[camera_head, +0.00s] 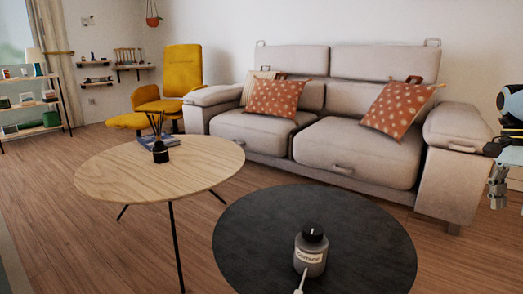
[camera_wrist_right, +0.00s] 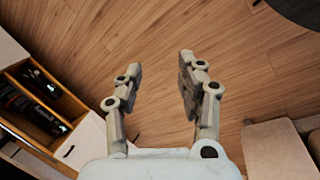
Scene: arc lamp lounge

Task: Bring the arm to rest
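My right gripper (camera_head: 498,192) hangs at the right edge of the head view, in front of the sofa's right arm, with part of the arm cut off by the frame. In the right wrist view my right gripper (camera_wrist_right: 161,65) has its two fingers spread apart, with only wood floor between and beyond them. It holds nothing. My left gripper is not in view.
A round black table (camera_head: 245,235) bears a dark-capped bottle (camera_head: 311,255). A round wooden table (camera_head: 110,175) stands left of it. A beige sofa (camera_head: 350,165) stands behind. An open-fronted cabinet (camera_wrist_right: 88,140) is at left in the wrist view.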

